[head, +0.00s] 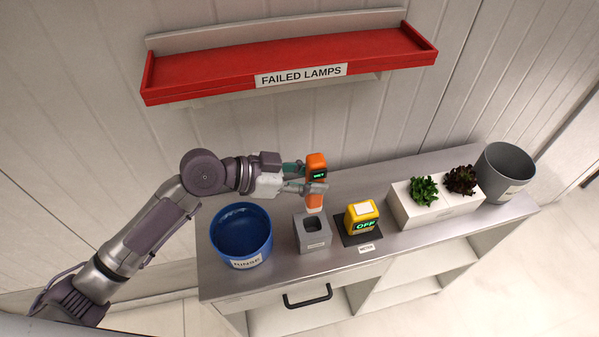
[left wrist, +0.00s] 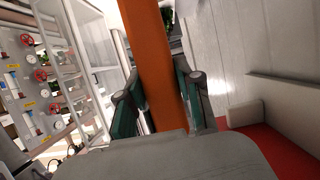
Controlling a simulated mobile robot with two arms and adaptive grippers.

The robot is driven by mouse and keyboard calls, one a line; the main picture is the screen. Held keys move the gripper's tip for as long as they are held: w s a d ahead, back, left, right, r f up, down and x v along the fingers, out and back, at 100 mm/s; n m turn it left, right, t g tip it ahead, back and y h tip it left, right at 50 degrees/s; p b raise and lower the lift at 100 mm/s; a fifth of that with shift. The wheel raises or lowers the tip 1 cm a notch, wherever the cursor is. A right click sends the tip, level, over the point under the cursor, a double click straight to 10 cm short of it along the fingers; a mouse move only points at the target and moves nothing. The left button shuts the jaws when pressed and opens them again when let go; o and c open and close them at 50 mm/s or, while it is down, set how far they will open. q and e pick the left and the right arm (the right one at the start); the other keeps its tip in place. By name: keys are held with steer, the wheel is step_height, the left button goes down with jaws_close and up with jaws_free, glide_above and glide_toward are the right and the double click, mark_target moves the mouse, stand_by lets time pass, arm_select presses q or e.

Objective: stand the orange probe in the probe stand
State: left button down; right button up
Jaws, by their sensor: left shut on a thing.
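In the left wrist view the orange probe (left wrist: 155,65) runs between the two green-sided fingers (left wrist: 165,100). The grey probe stand (head: 313,242) is on the counter with a dark, empty-looking opening in its top. The probe's lower end appears above and behind the stand; the exact gap cannot be told. My right gripper is not in view.
A blue rinse bucket (head: 242,258) stands left of the stand. A yellow meter (head: 362,216) reading OFF sits on a dark mat to the right. Farther right are a white planter (head: 448,213) with two plants and a grey bin (head: 508,169). A red shelf (head: 210,73) hangs above.

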mark_target(306, 206)
arm_select(q)
steer(key=shift+s+d+f+b, duration=0.15)
steer(key=shift+s+f+b, duration=0.2)
steer(key=shift+f+b, duration=0.4)
steer(key=f+b, duration=0.2)
steer(key=f, duration=0.1)
steer(key=shift+w+f, duration=0.2)
steer(key=shift+f, duration=0.1)
steer(key=shift+f+b, duration=0.4)
step_height(306, 206, down, 4)
steer(key=b, duration=0.3)
steer(key=shift+r, duration=0.25)
steer(key=shift+f+b, duration=0.7)
steer(key=shift+b, duration=0.15)
steer(key=shift+f+b, duration=0.35)
steer(key=shift+f, duration=0.05)
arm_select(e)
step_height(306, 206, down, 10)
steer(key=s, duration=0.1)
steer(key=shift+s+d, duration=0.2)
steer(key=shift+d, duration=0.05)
